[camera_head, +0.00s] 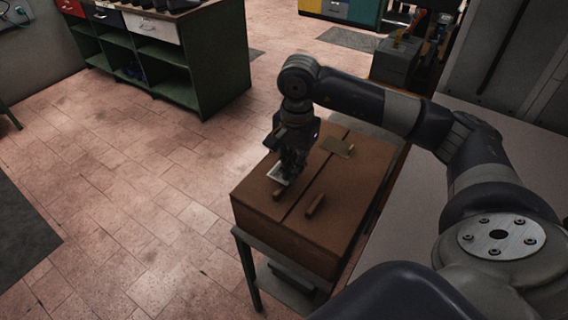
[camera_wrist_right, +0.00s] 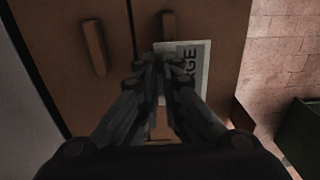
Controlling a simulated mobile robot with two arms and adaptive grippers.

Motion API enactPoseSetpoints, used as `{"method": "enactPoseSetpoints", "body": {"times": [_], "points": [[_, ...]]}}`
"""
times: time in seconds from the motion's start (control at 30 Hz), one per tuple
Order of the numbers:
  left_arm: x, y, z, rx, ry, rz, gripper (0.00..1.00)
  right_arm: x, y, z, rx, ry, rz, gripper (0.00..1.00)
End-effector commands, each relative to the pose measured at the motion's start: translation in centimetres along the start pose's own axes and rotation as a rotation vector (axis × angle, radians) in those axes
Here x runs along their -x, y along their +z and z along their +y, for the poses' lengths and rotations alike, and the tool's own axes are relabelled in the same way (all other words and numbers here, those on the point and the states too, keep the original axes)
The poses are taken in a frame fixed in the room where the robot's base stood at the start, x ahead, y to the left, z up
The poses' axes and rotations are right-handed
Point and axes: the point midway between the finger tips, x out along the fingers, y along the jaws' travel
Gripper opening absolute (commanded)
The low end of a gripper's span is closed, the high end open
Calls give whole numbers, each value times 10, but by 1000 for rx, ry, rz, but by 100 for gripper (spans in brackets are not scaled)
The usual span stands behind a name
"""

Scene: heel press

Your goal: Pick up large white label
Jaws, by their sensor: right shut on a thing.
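The large white label (camera_wrist_right: 199,72) shows in the right wrist view, with dark letters that read in part "GE". It also shows in the head view (camera_head: 279,175), just below my gripper, over the left part of the brown box top. My right gripper (camera_head: 288,165) points down over the box. In the wrist view its fingers (camera_wrist_right: 160,68) are closed at the left edge of the label, and they hide part of it. I cannot tell whether the label lies on the box or is lifted a little. My left gripper is in neither view.
The brown wooden box (camera_head: 285,238) has two wooden handles, one of them here (camera_head: 315,205), and a tan plate (camera_head: 337,147) on its top. It stands on a green-legged table (camera_head: 246,268). A pale surface (camera_head: 425,215) lies to the right. A green shelf unit (camera_head: 215,60) stands beyond open tiled floor.

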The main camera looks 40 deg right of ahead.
Motion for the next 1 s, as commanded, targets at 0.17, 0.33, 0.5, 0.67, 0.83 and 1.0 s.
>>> {"method": "enactPoseSetpoints", "body": {"times": [0.17, 0.33, 0.5, 0.67, 0.83, 1.0], "points": [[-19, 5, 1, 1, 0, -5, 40, 0, 19, 35, 2, 0, 3, 0], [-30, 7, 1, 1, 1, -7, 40, 5, 35, 63, 1, 0, 2, 0], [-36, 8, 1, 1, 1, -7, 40, 9, 46, 81, -1, -1, 1, 0], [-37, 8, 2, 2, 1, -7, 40, 13, 51, 89, -1, 0, 1, 0], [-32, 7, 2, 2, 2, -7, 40, 23, 52, 90, -1, -1, 0, 0], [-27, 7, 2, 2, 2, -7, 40, 33, 52, 90, -1, -1, 0, 0]]}}
